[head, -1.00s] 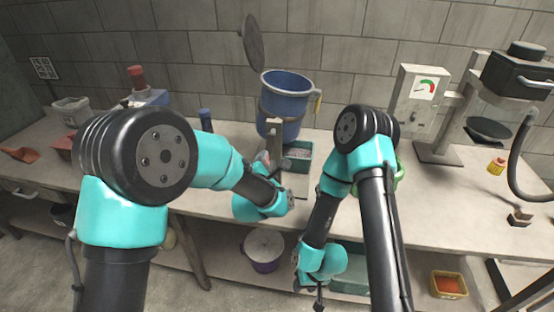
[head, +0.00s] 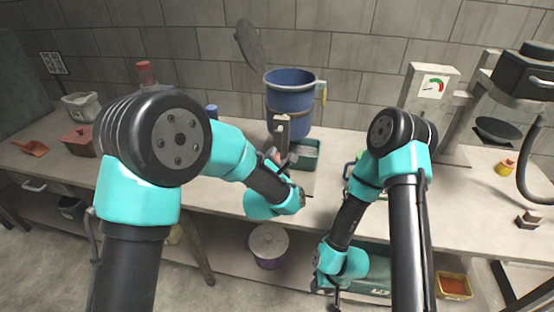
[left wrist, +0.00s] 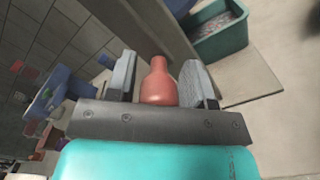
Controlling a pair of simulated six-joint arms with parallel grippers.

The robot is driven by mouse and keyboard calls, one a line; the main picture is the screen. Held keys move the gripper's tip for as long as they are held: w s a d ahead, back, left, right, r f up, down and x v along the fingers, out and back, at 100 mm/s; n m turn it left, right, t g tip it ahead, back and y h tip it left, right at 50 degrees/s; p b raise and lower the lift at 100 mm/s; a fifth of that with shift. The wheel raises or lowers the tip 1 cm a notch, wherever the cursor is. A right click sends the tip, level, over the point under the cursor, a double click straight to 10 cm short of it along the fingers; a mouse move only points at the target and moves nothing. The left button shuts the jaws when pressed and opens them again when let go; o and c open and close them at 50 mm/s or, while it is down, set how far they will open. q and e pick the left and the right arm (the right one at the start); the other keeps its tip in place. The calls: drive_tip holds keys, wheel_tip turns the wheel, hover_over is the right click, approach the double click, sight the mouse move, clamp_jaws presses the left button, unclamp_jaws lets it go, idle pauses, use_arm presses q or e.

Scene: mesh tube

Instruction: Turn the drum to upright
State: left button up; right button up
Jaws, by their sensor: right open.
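The blue drum (head: 290,98) stands in a grey frame (head: 282,125) against the back wall, close to upright with its open rim up. Its grey lid (head: 250,46) hangs open and tilted at the upper left. A red handle (left wrist: 160,85) lies between the two grey fingers of my left gripper (left wrist: 158,75) in the left wrist view. The fingers appear close against its wide part. In the head view my left gripper (head: 283,158) is in front of the drum frame. My right gripper (head: 334,297) is open and empty, low in front of the bench.
A green tray (head: 310,160) sits below the drum; it also shows in the left wrist view (left wrist: 225,38). A gauge box (head: 432,86) and a dark machine stand at the right. A lidded bucket (head: 268,240) is on the lower shelf.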

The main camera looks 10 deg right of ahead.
use_arm(q)
drive_tip(key=shift+o, duration=0.8)
drive_tip(key=shift+s, duration=0.1)
drive_tip(key=v, duration=1.7)
drive_tip(key=shift+a, duration=0.15)
